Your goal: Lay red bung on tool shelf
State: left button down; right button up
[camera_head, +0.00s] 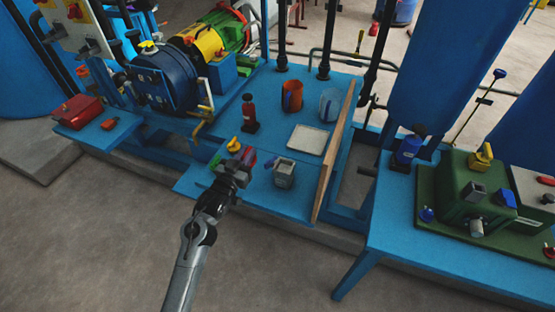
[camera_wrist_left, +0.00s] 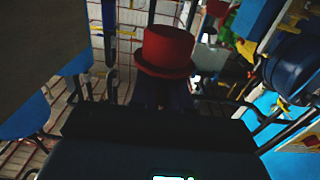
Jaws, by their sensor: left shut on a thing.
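The red bung (camera_wrist_left: 167,50) fills the upper middle of the left wrist view, a stepped cylinder with a wider brim. My left gripper (camera_head: 240,163) is shut on it, and a bit of red (camera_head: 249,156) shows at the jaws in the head view. The gripper appears to be above the front of the blue bench. A small blue shelf (camera_head: 128,122) at the left carries a red box (camera_head: 78,111) and a small red item (camera_head: 109,124). No label marks it as the tool shelf. My right gripper is out of view.
Yellow pipework (camera_head: 204,112) lies between bench and shelf.

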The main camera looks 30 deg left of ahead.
pick_arm(q)
jog(key=f, duration=0.2)
jog(key=f+b, duration=0.1)
jog(key=f, duration=0.1)
jog(key=shift+d, duration=0.3)
jog(key=f, duration=0.1)
jog(key=f+b, duration=0.2)
jog(key=shift+s+a+f, duration=0.2)
jog(key=shift+s+a, duration=0.05)
jog(key=shift+s, duration=0.05)
notch_tip(320, 180, down, 4)
jog(key=shift+w+d+f+b, duration=0.1)
jog(key=shift+w+b, duration=0.05)
jog(key=shift+b, duration=1)
jog(key=shift+f, duration=0.25)
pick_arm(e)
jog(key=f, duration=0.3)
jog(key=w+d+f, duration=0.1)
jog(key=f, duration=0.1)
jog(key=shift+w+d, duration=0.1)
pick_arm(q)
jog(key=shift+f, duration=0.1)
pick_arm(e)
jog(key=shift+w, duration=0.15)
pick_arm(q)
jog(key=c, duration=1.1)
grip_release()
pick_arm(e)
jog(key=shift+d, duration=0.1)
